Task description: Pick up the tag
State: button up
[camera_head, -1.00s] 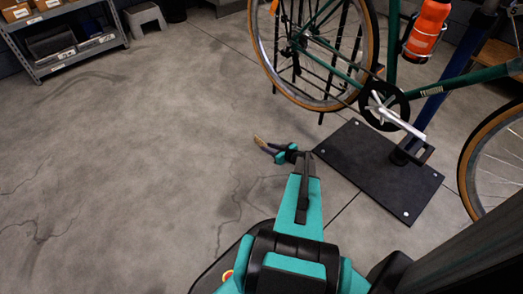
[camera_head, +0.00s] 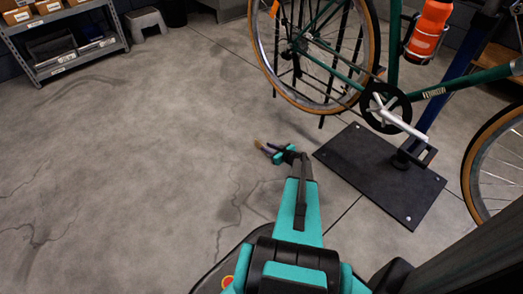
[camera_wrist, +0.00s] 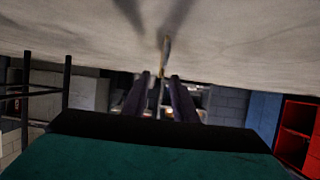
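A small tan piece that looks like the tag (camera_head: 258,144) shows at the tip of my gripper (camera_head: 268,150) in the head view, close to the floor. In the wrist view the tag (camera_wrist: 166,52) is a thin, edge-on tan strip in line with the gap between my two dark fingers (camera_wrist: 160,82). A gap shows between the fingers, and I see neither finger pressed on the strip. I cannot tell whether the tag rests on the floor. Its face and lower part are too small to make out.
A green bike (camera_head: 350,65) stands on a stand with a black base plate (camera_head: 375,180), right of my gripper. A grey shelf (camera_head: 75,60) with boxes and a small stool (camera_head: 146,21) stand at the back left. The floor (camera_head: 130,150) on the left is clear.

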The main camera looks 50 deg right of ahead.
aim_at(258, 148)
jog(key=shift+b+x, duration=0.35)
jog(key=shift+x, duration=1.65)
jog(key=shift+b+x, duration=1.05)
jog(key=shift+x, duration=1.55)
jog(key=shift+a, duration=0.1)
jog(key=shift+c, duration=0.5)
grip_shut()
